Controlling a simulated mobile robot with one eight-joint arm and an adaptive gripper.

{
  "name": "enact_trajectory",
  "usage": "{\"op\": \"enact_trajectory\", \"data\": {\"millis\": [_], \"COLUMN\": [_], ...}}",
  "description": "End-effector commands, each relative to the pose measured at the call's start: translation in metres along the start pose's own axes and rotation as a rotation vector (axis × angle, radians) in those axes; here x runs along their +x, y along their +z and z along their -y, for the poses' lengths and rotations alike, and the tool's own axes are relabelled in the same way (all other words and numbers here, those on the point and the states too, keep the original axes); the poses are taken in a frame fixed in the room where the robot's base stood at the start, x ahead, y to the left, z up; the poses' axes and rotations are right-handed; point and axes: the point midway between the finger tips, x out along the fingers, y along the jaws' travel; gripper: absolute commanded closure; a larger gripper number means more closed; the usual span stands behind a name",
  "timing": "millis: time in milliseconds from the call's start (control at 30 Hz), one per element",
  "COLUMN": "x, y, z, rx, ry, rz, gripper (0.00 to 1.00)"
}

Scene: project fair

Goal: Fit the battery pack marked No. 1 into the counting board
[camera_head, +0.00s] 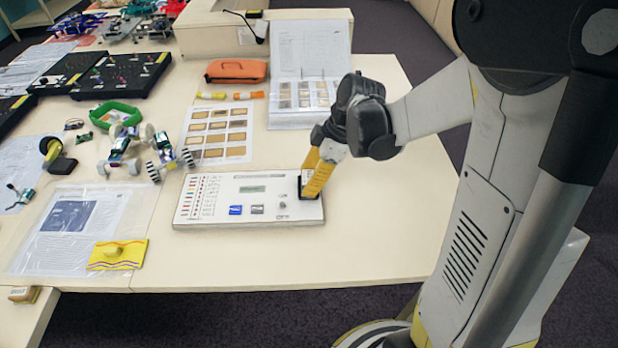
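The counting board (222,207) is a flat white box near the table's front middle. It has a small grey display, a column of coloured marks at its left, a blue button and a round knob. My gripper (311,180) points down at the board's right end. Its yellow finger parts, one with dark marks, are close together there. A small black part (308,194) shows at their tips, on or just above the board's top. I cannot tell whether it is a slot or a held pack. No No. 1 mark is readable.
Behind the board lie a sheet of brown samples (217,135), an orange case (236,71) and an open binder (310,60). Wheeled models (122,150) and a green ring (116,113) lie left. A yellow piece (117,255) is front left. Table right of the board is clear.

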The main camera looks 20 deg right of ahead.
Motion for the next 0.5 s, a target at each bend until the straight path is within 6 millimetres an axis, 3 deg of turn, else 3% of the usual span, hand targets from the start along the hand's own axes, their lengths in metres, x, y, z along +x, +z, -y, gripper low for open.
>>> {"op": "enact_trajectory", "data": {"millis": [400,433,500], "x": [0.0064,0.0064,0.0059], "y": [0.0026,0.0026,0.0024], "z": [0.0000,0.0000,0.0000], "rx": [0.000,0.000,0.000], "ry": [0.000,0.000,0.000], "rz": [0.000,0.000,0.000], "gripper": [0.83,0.48,0.27]}}
